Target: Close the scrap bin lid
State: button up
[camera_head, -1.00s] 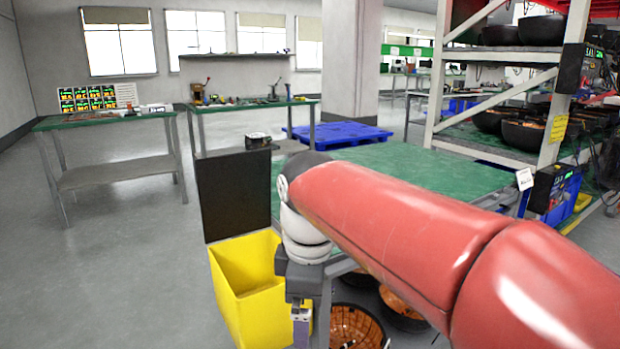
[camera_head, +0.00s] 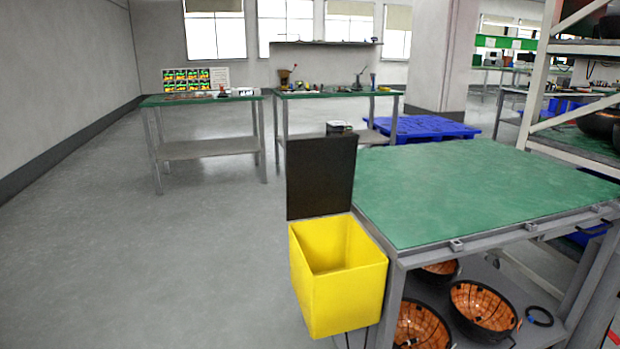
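The scrap bin is a yellow open-topped box (camera_head: 345,290) at the left end of the green-topped bench, below the level of its top. Its black lid (camera_head: 320,178) stands upright at the bin's back edge, so the bin is open. The inside that shows looks empty. My gripper and arm are not in view now.
The green bench (camera_head: 460,195) stands right of the bin, with several black bowls with orange insides (camera_head: 482,306) on its lower shelf. A rack (camera_head: 570,150) stands at the right. Blue pallets (camera_head: 425,128) lie behind the bench. The grey floor (camera_head: 200,260) left of the bin is clear.

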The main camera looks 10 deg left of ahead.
aim_at(320, 172)
jog(key=j+u, duration=0.1)
jog(key=u, duration=0.3)
jog(key=i+u, duration=0.15)
jog(key=u, duration=0.3)
jog(key=i+j+u, duration=0.1)
jog(key=u, duration=0.3)
jog(key=i+u, duration=0.1)
jog(key=u, duration=0.35)
jog(key=i+z, duration=0.1)
jog(key=i, duration=0.6)
jog(key=i+j+z, duration=0.1)
jog(key=i, duration=0.6)
jog(key=i+j, duration=0.3)
jog(key=i, duration=0.4)
jog(key=i+z, duration=0.15)
jog(key=z, duration=3.45)
